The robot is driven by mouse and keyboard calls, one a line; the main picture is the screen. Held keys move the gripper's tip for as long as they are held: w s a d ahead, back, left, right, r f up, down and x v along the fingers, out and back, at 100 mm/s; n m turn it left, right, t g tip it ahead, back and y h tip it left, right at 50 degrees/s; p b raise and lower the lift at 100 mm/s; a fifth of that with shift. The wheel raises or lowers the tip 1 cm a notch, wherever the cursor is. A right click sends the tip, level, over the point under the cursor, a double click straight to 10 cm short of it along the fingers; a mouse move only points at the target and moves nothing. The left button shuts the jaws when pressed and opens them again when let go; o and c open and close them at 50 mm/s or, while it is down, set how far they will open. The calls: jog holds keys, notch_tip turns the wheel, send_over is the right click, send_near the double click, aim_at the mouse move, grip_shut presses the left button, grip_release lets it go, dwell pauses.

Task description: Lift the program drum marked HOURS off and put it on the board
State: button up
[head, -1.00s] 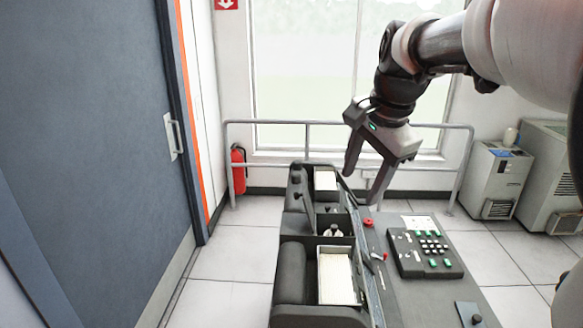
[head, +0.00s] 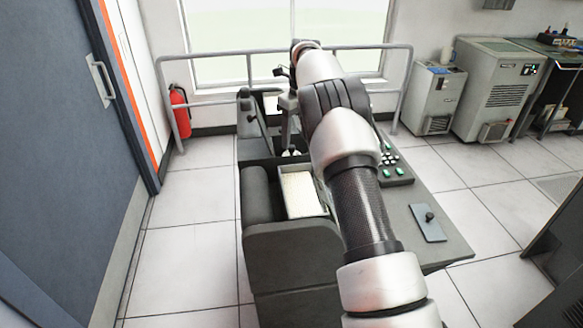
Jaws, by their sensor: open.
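My gripper (head: 289,132) hangs down over the middle of the dark card machine (head: 292,243), mostly behind my own arm. Its jaws are open, with the fingertips close to small pale, shiny parts (head: 291,153) in the machine's middle bay. I cannot tell whether these belong to the program drum, and no HOURS mark is readable. I cannot tell whether the fingers touch anything. A grey-blue plate with a black knob (head: 428,222) lies on the machine's right side; I cannot tell whether it is the board.
A tray of pale cards (head: 300,192) sits in the near bay. A keypad with green keys (head: 398,172) is partly hidden by my arm. A grey rail (head: 225,54) runs behind the machine. Grey cabinets (head: 496,88) stand at the right. Floor is clear on both sides.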

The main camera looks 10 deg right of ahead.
aim_at(293, 152)
jog(key=f, duration=0.8)
jog(key=shift+w+a+f, duration=0.1)
jog(key=shift+w+a, duration=0.2)
jog(key=shift+w, duration=0.1)
jog(key=shift+w+a+f, duration=0.1)
jog(key=shift+w+f, duration=0.05)
jog(key=shift+f, duration=0.7)
jog(key=shift+w+a+f, duration=0.1)
jog(key=shift+w+f, duration=0.1)
jog(key=shift+f, duration=0.65)
jog(key=shift+w+f, duration=0.15)
jog(key=shift+f, duration=0.7)
jog(key=c, duration=0.9)
